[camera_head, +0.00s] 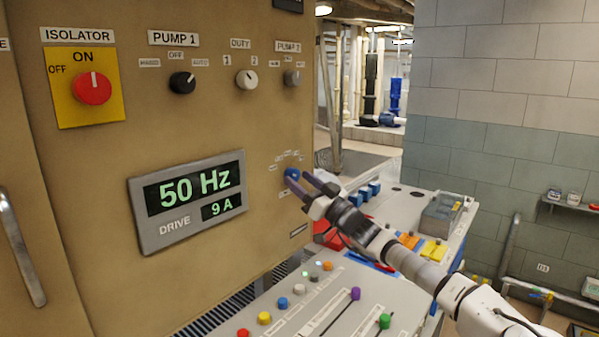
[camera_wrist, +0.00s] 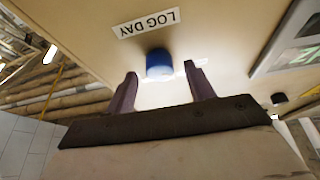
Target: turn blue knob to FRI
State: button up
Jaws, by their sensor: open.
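The blue knob (camera_head: 291,174) sits on the tan cabinet's front panel, at its lower right, with small white labels around it that are too small to read. In the wrist view the blue knob (camera_wrist: 159,64) stands out from the panel near a "LOG DAY" label (camera_wrist: 147,23), which appears upside down. My gripper (camera_head: 298,181) reaches the knob from the lower right. In the wrist view my gripper (camera_wrist: 160,80) is open, its two purple fingers either side of the knob's near end, with gaps showing. The knob's pointer and its setting cannot be told.
A drive display (camera_head: 187,200) reading 50 Hz is left of the knob. Above are a red isolator switch (camera_head: 92,88) and pump knobs (camera_head: 183,82). Below is a sloped console (camera_head: 330,300) with coloured buttons and levers. A grey bench (camera_head: 400,212) stands behind my arm.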

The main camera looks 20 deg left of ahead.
jog(key=shift+w+a+r, duration=0.2)
jog(key=shift+w+a, duration=0.05)
jog(key=shift+a, duration=0.25)
jog(key=c, duration=1)
